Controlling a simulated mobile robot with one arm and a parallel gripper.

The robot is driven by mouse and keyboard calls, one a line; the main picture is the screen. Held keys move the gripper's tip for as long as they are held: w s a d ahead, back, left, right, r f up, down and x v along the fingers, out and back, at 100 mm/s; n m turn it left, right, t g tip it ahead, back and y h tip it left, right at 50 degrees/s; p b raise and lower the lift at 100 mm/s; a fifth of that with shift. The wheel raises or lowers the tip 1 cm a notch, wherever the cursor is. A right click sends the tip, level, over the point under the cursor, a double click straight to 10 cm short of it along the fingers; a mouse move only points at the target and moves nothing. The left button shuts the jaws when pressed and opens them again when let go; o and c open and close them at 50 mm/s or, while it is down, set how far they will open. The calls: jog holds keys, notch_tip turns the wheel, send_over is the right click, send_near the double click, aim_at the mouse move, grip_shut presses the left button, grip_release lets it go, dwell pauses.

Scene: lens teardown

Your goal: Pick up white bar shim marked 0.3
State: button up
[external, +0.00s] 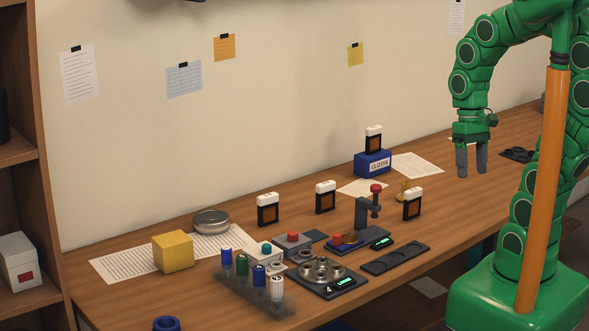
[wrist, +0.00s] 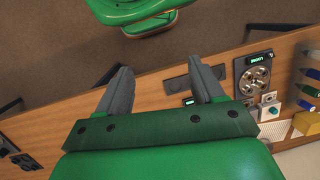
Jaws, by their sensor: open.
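I cannot read a 0.3 mark in either view. Several upright dark pieces with white bar tops and brown windows stand in the external view. One (external: 268,208) is at the left, one (external: 325,196) in the middle, one (external: 412,204) at the right, and one (external: 373,139) on the blue box at the back. Which is the shim I cannot tell. My gripper (external: 472,160) hangs above the right part of the table, fingers down, open and empty, apart from these pieces. In the wrist view my gripper (wrist: 161,80) has its fingers spread.
A blue cloths box (external: 372,164) stands near the wall. A round metal-topped device (external: 323,271), a dark tray (external: 396,258), a rack of coloured cylinders (external: 250,285) and a yellow block (external: 172,252) crowd the front. A small clamp stand (external: 363,213) rises mid-table.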

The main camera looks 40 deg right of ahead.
jog(key=w+f+m+y, duration=0.3)
jog(key=w+m+y, duration=0.2)
jog(key=w, duration=0.5)
jog(key=m+t+y, duration=0.7)
jog(key=m+t, duration=0.1)
jog(key=m, duration=0.8)
send_near(419, 197)
jog(key=shift+w+a, duration=0.6)
jog(key=shift+w, duration=0.1)
jog(key=shift+x, duration=3.9)
grip_shut()
jog(key=shift+r, duration=0.15)
